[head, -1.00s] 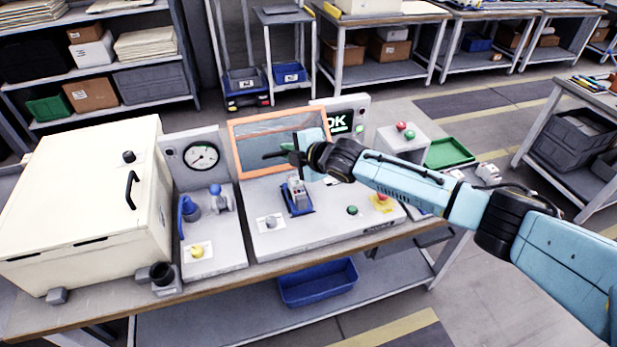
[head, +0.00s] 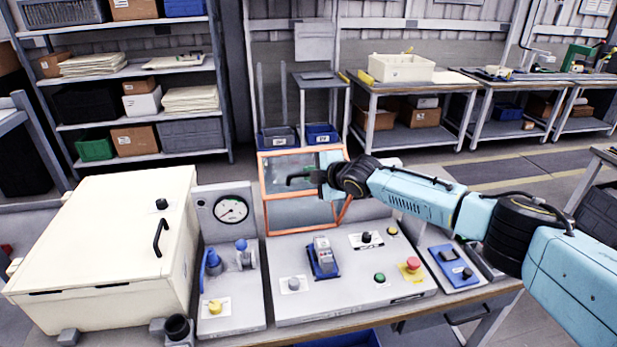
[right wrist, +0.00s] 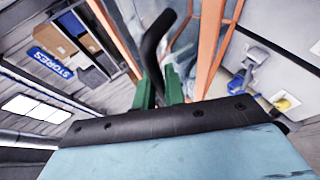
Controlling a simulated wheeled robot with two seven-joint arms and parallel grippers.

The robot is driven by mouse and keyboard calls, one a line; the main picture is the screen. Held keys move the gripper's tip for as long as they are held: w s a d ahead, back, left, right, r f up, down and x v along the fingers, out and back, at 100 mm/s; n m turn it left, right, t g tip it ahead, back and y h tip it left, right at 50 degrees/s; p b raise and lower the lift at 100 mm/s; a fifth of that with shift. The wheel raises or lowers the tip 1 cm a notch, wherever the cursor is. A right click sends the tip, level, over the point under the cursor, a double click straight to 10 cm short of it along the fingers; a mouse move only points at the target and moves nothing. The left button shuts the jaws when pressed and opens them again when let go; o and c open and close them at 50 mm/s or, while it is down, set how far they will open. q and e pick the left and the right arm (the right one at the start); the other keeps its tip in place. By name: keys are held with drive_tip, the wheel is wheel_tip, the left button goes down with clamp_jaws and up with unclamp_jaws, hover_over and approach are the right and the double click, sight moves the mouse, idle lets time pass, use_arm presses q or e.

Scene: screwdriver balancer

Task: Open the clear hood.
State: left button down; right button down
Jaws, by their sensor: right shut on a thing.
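The clear hood (head: 284,214) has an orange frame and stands raised, close to upright, at the back of the grey station (head: 345,296). The station's top below it is uncovered. My right gripper (head: 305,179) is at the hood's upper part, with its green fingers shut on the black handle. In the right wrist view the black handle (right wrist: 155,45) rises from between the green fingers, with the orange frame (right wrist: 208,50) just beside it. My right arm hides part of the hood's right side. My left gripper is not in view.
A cream box (head: 105,245) with a black handle stands at the left. Beside it is a gauge panel (head: 230,208) with blue fittings (head: 211,262). A grey and blue fixture (head: 322,257), knobs and a red button (head: 413,263) sit on the station. A blue unit (head: 453,266) lies at right.

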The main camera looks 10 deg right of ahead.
drive_tip(key=c, duration=1.5)
unclamp_jaws()
drive_tip(key=shift+s, duration=0.2)
drive_tip(key=shift+s+d+r, duration=0.25)
drive_tip(key=shift+s, duration=0.2)
drive_tip(key=v, duration=1.2)
drive_tip(key=shift+w+r, duration=0.1)
drive_tip(key=shift+r, duration=0.05)
